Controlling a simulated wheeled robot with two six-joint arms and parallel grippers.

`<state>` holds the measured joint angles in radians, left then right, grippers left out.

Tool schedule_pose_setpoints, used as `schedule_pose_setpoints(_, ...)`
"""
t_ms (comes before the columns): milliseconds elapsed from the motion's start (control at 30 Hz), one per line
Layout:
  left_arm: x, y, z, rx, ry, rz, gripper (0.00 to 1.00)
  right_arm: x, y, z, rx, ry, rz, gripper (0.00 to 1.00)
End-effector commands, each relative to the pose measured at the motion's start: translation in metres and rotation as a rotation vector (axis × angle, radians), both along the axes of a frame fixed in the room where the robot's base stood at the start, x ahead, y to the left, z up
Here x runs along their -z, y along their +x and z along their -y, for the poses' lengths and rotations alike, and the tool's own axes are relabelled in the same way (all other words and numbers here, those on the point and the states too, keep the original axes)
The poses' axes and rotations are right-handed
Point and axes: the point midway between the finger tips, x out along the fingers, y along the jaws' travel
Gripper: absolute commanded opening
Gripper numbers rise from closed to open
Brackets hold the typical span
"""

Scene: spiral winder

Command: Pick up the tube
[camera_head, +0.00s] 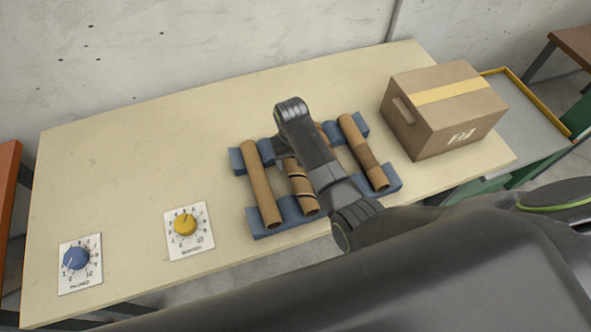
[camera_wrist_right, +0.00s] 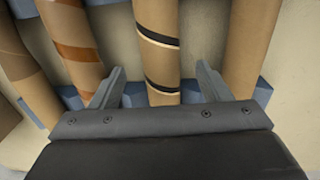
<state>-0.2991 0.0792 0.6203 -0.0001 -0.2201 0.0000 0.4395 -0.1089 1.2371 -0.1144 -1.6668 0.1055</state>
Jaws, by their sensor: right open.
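Several brown cardboard tubes lie side by side across blue notched rests (camera_head: 272,223) on the table. They include a plain tube (camera_head: 261,190), a tube with a black spiral stripe (camera_head: 304,193), one with orange-brown bands mostly hidden by my arm, and one with a wide darker band (camera_head: 364,152). In the right wrist view the black-striped tube (camera_wrist_right: 157,45) runs between the fingers of my open right gripper (camera_wrist_right: 159,82). The banded tube (camera_wrist_right: 76,42) is left of the fingers and the plain tube (camera_wrist_right: 250,45) is right of them. My left gripper is not in view.
A closed cardboard box (camera_head: 440,108) stands right of the rests. A yellow dial (camera_head: 186,225) and a blue dial (camera_head: 76,258) sit on white plates at the left. The table's (camera_head: 120,165) back left is clear. A grey yellow-edged surface (camera_head: 523,118) lies beyond the box.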

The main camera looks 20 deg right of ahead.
Motion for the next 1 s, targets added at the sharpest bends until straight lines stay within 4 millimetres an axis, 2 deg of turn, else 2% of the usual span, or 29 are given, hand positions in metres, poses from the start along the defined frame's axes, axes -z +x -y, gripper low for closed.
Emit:
schedule_pose_setpoints(267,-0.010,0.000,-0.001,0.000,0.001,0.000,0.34,0.030,-0.005,0.001,0.000,-0.001,-0.005,0.71)
schedule_pose_setpoints(400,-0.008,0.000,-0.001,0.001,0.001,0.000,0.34,0.045,-0.004,0.001,0.000,-0.001,-0.002,0.71)
schedule_pose_setpoints(733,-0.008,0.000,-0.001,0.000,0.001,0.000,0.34,0.051,-0.003,0.001,0.001,0.000,0.000,0.71)
schedule_pose_setpoints(767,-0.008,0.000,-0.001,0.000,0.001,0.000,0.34,0.051,-0.003,0.001,0.001,0.000,0.000,0.69)
schedule_pose_setpoints(1000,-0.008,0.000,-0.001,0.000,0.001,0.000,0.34,0.051,-0.004,0.001,0.000,0.000,0.000,0.38)
